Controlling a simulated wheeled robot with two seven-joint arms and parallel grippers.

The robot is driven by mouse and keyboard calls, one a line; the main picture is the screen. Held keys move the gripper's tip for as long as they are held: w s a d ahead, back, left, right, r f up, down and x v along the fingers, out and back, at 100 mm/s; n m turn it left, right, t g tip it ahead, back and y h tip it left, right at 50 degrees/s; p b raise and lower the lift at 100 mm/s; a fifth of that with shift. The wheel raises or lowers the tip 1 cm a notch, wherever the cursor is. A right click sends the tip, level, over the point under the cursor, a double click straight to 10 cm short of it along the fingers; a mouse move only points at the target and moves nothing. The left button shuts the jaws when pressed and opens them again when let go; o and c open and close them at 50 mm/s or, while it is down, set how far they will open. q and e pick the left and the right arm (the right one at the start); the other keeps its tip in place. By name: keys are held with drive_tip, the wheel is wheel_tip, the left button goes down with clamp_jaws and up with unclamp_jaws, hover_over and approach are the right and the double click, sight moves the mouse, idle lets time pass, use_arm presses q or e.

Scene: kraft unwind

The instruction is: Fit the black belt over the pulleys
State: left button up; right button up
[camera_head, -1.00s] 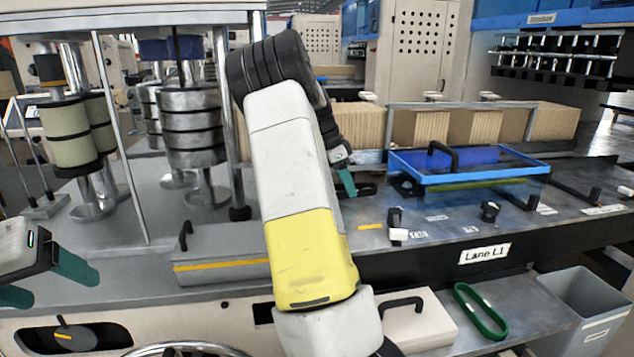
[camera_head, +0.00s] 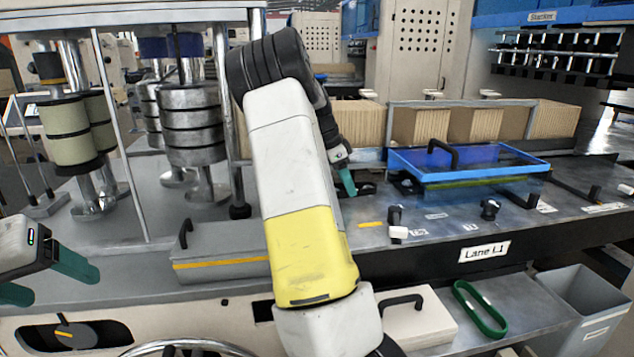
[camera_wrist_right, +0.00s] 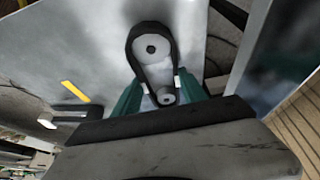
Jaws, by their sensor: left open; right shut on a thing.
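In the right wrist view the black belt (camera_wrist_right: 133,45) is a loop that outlines a large grey pulley (camera_wrist_right: 152,48) and a small grey pulley (camera_wrist_right: 167,97). I cannot tell whether it is seated in their grooves or held above them. My right gripper (camera_wrist_right: 160,90) has its green fingers on either side of the belt near the small pulley, shut on the belt. In the head view only a green finger of my right gripper (camera_head: 346,180) shows past my arm, which hides most of the pulley area. My left gripper (camera_head: 62,284) is open and empty at the left edge.
A blue-framed clear cover (camera_head: 470,178) with a black handle stands right of my right gripper. A green belt (camera_head: 480,308) lies on the lower shelf, beside a grey bin (camera_head: 585,300). A grey lidded box (camera_head: 222,250) and metal rollers (camera_head: 192,125) are on the left.

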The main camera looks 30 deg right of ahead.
idle(0.3)
drive_tip(key=o, duration=1.5)
drive_tip(key=shift+c, duration=0.2)
drive_tip(key=v, duration=0.7)
drive_tip(key=shift+a+r, duration=0.2)
drive_tip(key=shift+r, duration=0.1)
